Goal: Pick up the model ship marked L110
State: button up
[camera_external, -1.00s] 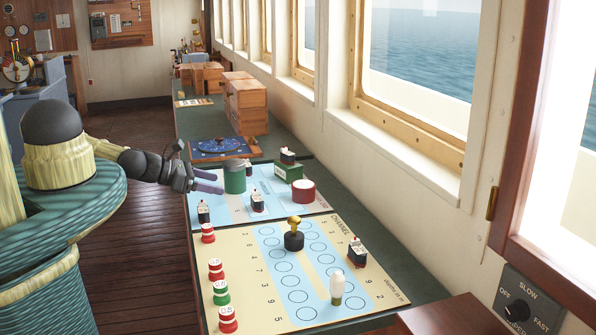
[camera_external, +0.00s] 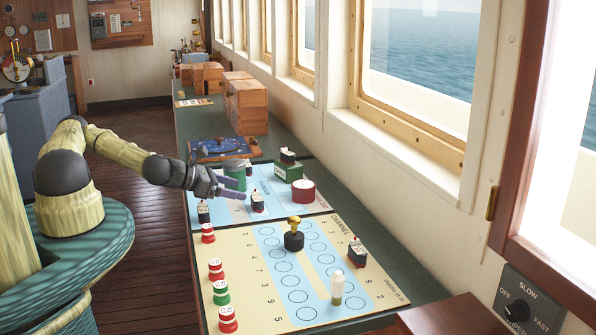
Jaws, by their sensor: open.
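Several small model ships with dark hulls and white tops show in the outside view. One ship (camera_external: 257,203) stands on the light blue board, one ship (camera_external: 204,212) at that board's left edge, one ship (camera_external: 357,253) on the cream chart board, and one ship (camera_external: 287,157) on or behind a green block at the back. Their markings are too small to read, so I cannot tell which is L110. My gripper (camera_external: 241,189) is open and empty above the light blue board. Its fingers point right, just left of the middle ship. I cannot tell whether they touch it.
A green cylinder (camera_external: 235,173) stands close behind my gripper. A red and white drum (camera_external: 303,191) and green block (camera_external: 289,172) are to the right. The cream board (camera_external: 325,235) holds a black piece with a gold knob (camera_external: 294,236), a white peg (camera_external: 337,288) and red and green discs.

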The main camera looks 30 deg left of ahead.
aim_at(266, 207)
jog(key=x, duration=0.4)
jog(key=shift+w+d+f+b, duration=0.1)
jog(key=shift+w+d+b, duration=0.15)
jog(key=shift+d+b, duration=0.05)
jog(key=shift+f, duration=0.1)
jog(key=shift+w+d, duration=0.1)
jog(key=shift+w, duration=0.05)
jog(key=x, duration=0.2)
jog(key=p+x, duration=0.1)
jog(key=x, duration=0.2)
jog(key=shift+f, duration=0.35)
jog(key=c, duration=1)
jog(key=shift+r, duration=0.1)
